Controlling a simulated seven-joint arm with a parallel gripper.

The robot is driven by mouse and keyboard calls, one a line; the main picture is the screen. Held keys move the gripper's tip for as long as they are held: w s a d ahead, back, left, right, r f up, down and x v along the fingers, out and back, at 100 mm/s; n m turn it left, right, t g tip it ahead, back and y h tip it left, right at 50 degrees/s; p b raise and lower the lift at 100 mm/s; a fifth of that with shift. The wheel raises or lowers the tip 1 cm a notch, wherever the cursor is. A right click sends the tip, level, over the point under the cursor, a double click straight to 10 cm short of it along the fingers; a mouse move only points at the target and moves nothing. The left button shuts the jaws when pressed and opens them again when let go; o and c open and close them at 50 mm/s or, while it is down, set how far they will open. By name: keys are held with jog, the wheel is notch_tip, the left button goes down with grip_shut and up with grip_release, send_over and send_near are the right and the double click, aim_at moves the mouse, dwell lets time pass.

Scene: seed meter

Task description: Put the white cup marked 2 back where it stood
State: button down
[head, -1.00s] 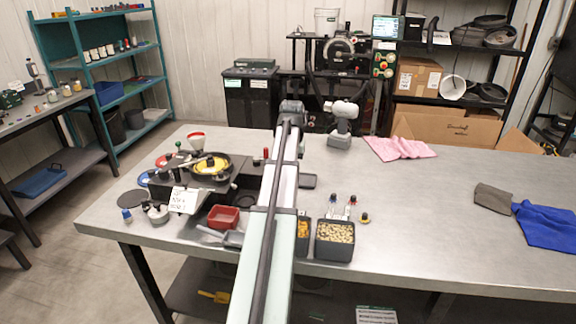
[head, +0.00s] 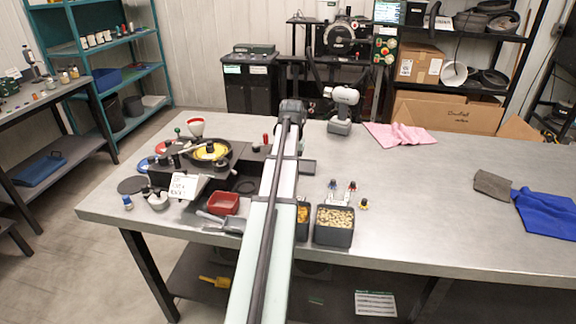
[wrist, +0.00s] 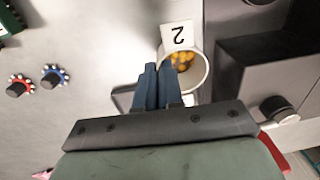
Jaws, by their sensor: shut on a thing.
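The white cup marked 2 (wrist: 205,72) shows in the wrist view, seen from above, with yellow-orange pieces inside. Its white tag with the black 2 (wrist: 177,36) appears upside down on the far side. My gripper (wrist: 165,70) has its two dark blue fingers close together at the cup's left near edge, shut on the cup's wall. I cannot tell whether the cup's base touches the bench. In the head view the cup and my fingers are hidden behind my arm.
A dark grey box-shaped unit with a black knob (wrist: 273,108) stands right of the cup. Red (wrist: 20,85) and blue (wrist: 55,76) knobbed items are at left.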

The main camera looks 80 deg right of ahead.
jog(key=shift+f, duration=0.55)
dwell(0.5)
jog(key=c, duration=1)
grip_release()
jog(key=shift+o, duration=0.2)
jog(key=shift+r, duration=0.1)
jog(key=shift+r, duration=2.9)
